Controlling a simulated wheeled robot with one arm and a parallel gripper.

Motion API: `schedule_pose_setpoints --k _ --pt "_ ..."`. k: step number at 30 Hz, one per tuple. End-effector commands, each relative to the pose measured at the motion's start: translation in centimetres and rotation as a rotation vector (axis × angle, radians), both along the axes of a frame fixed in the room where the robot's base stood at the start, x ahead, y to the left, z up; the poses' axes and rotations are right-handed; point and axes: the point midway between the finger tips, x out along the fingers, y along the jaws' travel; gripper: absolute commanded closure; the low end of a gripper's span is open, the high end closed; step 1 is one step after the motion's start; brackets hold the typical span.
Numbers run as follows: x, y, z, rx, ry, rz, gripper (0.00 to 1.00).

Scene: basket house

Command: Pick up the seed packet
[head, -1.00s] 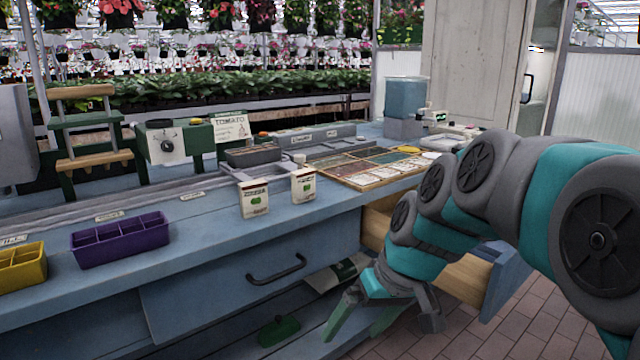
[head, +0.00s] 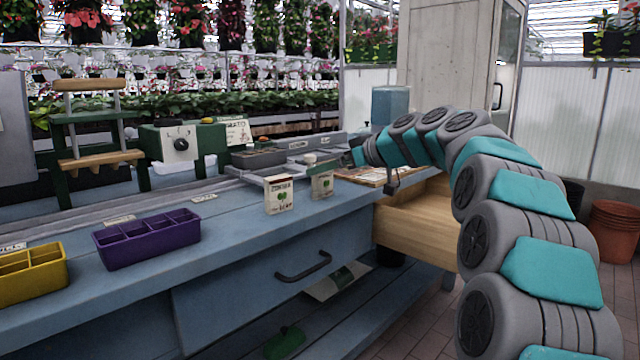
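My gripper (head: 352,158) is above the bench, to the right of and slightly higher than the right packet in the picture, pointing left. It appears apart from both packets. Its fingers are small and partly hidden by my wrist, so their opening is unclear.
A purple divided tray (head: 147,241) and a yellow tray (head: 32,276) stand at the left. A wooden drawer (head: 425,222) is open below my arm. A grey tray (head: 258,159) and a green machine (head: 180,145) stand behind the packets. The bench between purple tray and packets is clear.

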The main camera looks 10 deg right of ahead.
Motion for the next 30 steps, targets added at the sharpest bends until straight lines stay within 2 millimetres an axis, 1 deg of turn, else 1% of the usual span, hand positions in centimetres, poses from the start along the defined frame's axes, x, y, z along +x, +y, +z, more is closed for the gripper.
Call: schedule_pose_setpoints --k 8,12,21,23,30 --pt "2.5 1.9 -1.9 -0.001 0.006 -0.002 0.0" --pt "3.6 3.0 -2.4 -0.002 0.004 0.0 0.0" --pt "3.9 3.3 -2.5 -0.001 0.002 0.0 0.0" --pt "3.9 3.3 -2.5 -0.001 0.002 0.0 0.06" --pt "3.9 3.2 -2.5 0.0 0.003 -0.001 0.33"
